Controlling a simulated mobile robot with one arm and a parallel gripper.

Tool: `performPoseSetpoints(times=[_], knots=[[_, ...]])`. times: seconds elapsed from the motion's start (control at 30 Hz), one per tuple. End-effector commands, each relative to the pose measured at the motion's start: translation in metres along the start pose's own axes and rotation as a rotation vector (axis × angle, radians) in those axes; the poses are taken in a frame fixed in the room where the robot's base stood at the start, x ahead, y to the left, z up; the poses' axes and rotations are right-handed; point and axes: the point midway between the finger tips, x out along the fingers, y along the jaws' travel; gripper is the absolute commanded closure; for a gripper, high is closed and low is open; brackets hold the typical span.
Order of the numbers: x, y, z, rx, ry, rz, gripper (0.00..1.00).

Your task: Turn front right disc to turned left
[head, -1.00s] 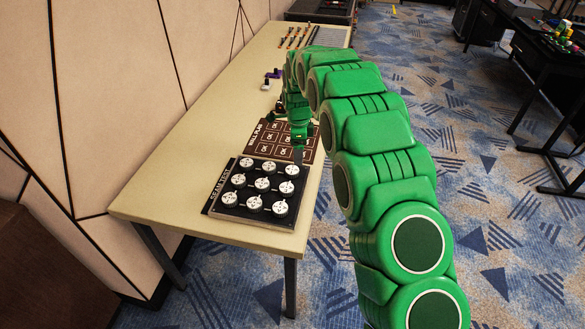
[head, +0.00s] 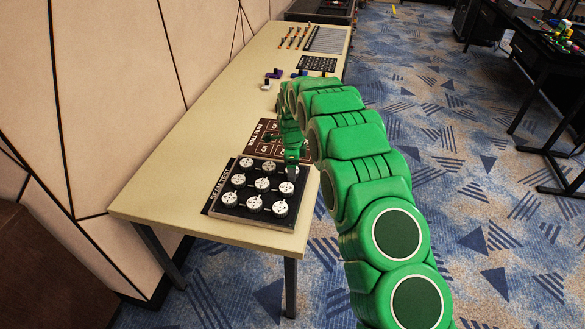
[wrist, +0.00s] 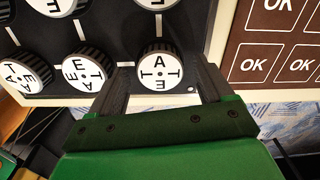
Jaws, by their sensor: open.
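The black SEAM TEST board (head: 212,207) lies at the near end of the table with rows of white-topped discs. The front right disc (head: 286,188), at the board's far right corner in the head view, is partly hidden by my gripper (head: 291,176). My gripper (wrist: 162,78) is open, with one finger on each side of the disc. I cannot tell whether the fingers touch its rim.
Neighbouring discs (wrist: 83,71) sit close to the left finger. A brown panel with OK boxes (wrist: 280,50) lies beside the board. The table's (head: 180,160) right edge is close to the gripper. Small purple and white items (head: 268,80) stand farther back.

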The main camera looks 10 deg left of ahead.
Motion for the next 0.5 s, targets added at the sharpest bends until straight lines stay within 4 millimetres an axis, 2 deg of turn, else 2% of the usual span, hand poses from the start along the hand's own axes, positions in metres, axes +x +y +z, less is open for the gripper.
performPoseSetpoints(times=[0.1, 0.33, 0.5], knots=[[0.0061, 0.0003, -0.0002, 0.000, 0.000, 0.001, 0.20], [0.0060, -0.0002, -0.0001, 0.000, 0.000, -0.001, 0.20], [0.0058, -0.0002, -0.0001, 0.000, 0.000, -0.001, 0.46]])
